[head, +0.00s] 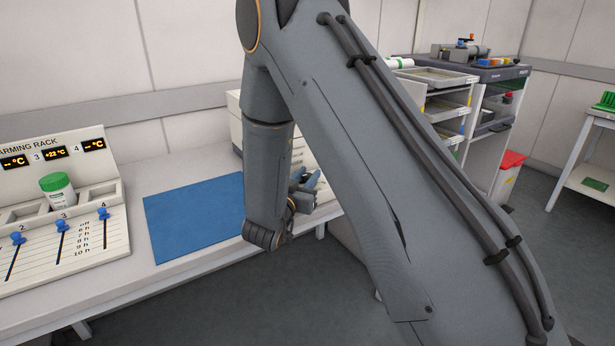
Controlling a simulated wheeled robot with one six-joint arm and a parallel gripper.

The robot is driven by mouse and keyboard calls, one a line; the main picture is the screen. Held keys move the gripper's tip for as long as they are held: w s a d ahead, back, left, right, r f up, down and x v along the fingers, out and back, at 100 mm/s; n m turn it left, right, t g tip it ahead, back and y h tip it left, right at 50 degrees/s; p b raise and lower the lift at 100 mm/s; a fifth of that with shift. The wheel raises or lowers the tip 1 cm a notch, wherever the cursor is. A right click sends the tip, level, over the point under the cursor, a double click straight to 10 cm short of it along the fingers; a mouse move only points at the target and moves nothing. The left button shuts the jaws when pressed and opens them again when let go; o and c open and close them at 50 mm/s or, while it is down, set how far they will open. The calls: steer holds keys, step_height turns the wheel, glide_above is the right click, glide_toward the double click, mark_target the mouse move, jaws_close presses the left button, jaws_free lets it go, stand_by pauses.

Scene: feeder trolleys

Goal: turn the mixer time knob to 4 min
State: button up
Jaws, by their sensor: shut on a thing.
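My gripper (306,184) shows only in part in the head view, past the lower end of my arm. Its fingers are at the front of a white unit (236,130) on the bench, most of which is hidden behind my arm. The jaws are shut on the mixer time knob at that front. The knob itself, its pointer and its minute marks are hidden, so its setting cannot be read.
A blue mat (190,218) lies on the white bench left of my arm. The warming rack (112,230) with blue sliders and a green-capped jar (58,190) stands at far left. Trolleys with trays (445,110) and a red-lidded bin (508,172) stand at right.

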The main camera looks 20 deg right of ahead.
steer(key=shift+m+g+h, duration=0.5)
steer(key=shift+h, duration=0.1)
steer(key=o, duration=1.1)
steer(key=shift+c, duration=0.2)
steer(key=v, duration=0.8)
